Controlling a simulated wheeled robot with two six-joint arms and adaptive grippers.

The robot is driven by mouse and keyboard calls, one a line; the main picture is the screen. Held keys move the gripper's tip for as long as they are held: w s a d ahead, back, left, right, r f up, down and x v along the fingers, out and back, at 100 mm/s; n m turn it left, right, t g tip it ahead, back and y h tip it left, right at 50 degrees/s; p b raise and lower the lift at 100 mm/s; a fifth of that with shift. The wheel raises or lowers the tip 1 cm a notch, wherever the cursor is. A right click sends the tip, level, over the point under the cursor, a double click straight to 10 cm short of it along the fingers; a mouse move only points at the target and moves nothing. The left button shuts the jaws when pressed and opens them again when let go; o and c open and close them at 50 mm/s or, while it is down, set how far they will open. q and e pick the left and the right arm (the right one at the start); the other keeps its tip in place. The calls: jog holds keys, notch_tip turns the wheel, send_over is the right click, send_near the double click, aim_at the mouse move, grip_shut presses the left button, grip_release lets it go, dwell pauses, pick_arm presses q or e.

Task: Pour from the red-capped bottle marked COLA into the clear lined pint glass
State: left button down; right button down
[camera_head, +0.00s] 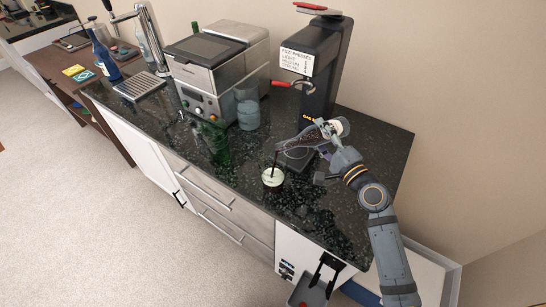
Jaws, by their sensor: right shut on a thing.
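My right gripper (325,148) is shut on a tilted clear bottle (300,142) with dark contents, above the counter. Its pale round end (341,126) is up at the right and its narrow end points down to the left. No red cap or COLA lettering can be made out on it. A small glass (272,180) with a pale top stands on the counter below the narrow end. A thin dark line runs from near that end down into the glass; it looks like a stream. Lines on the glass are too small to tell. My left gripper is not in view.
A dark press (322,70) with a red-handled part stands behind the bottle. A steel machine (215,75), a bluish jar (247,108) and a green bottle (216,145) stand left of the glass. The dark counter (330,225) is clear at the front right.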

jog(key=shift+r, duration=0.1)
dwell(0.8)
jog(key=shift+r+n, duration=0.3)
jog(key=shift+n, duration=0.2)
dwell(0.8)
